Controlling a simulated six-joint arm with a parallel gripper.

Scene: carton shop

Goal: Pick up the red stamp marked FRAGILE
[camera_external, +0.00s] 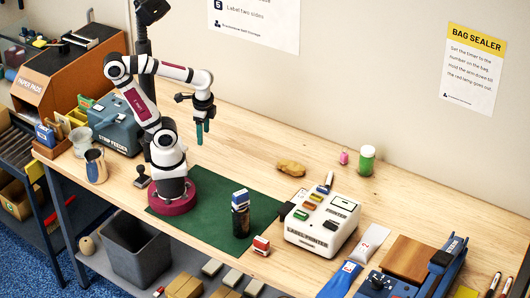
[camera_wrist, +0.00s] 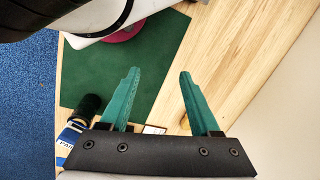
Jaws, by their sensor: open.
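A small red and white block (camera_external: 261,245), which looks like the red stamp, sits by the front edge of the green mat (camera_external: 190,222); its lettering is too small to read. In the wrist view a white, red-edged piece (camera_wrist: 155,130) shows beyond my gripper's bar, mostly hidden, and may be this stamp. My gripper (camera_external: 199,132) has teal fingers and hangs above the bench, behind and left of the block and well apart from it. In the wrist view my gripper (camera_wrist: 158,85) is open, with nothing between its fingers.
A dark upright cylinder with a blue and white top (camera_external: 240,212) stands on the mat close to the red block. A white label printer (camera_external: 322,222) stands to the right. A grey bin (camera_external: 138,255) is below the bench's front edge.

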